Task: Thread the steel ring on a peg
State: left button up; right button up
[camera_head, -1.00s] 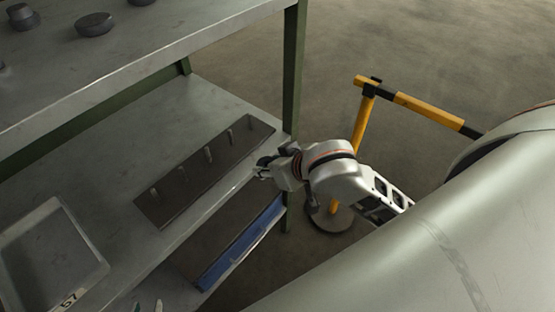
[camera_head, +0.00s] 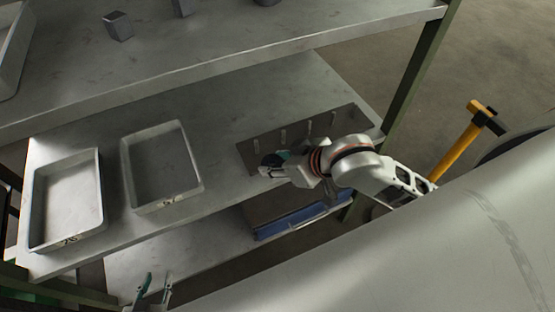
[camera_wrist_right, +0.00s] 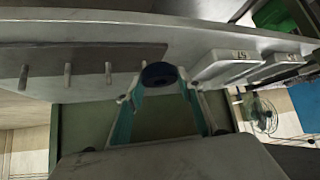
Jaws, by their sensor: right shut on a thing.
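The steel ring (camera_wrist_right: 159,75) is a dark, bluish round piece between the fingertips of my right gripper (camera_wrist_right: 160,88) in the right wrist view. In the head view my right gripper (camera_head: 268,165) is at the front edge of the dark peg board (camera_head: 296,141), and the ring is a small dark patch there. The board carries several upright pegs (camera_head: 283,136), and no ring shows on those I can see. The board (camera_wrist_right: 40,56) and bare pegs (camera_wrist_right: 67,75) also show left of the ring in the wrist view. My left gripper (camera_head: 153,290) is open and empty low in the head view.
Two grey trays (camera_head: 126,170) (camera_head: 36,215) stand on the same shelf (camera_head: 225,110), left of the board. The upper shelf (camera_head: 215,45) overhangs behind, with dark pieces on it. A blue container (camera_head: 290,222) is below.

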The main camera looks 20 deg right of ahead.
jog(key=shift+w+a+f+b, duration=0.1)
jog(key=shift+w+f, duration=0.35)
jog(key=shift+w, duration=1.5)
jog(key=shift+w+a+f+b, duration=0.15)
jog(key=shift+w+f, duration=0.35)
jog(key=shift+w, duration=1.45)
jog(key=shift+w+d+f+b, duration=0.1)
jog(key=shift+w+f, duration=0.35)
jog(key=shift+w, duration=1.5)
jog(key=o, duration=1.5)
jog(key=shift+f, duration=0.1)
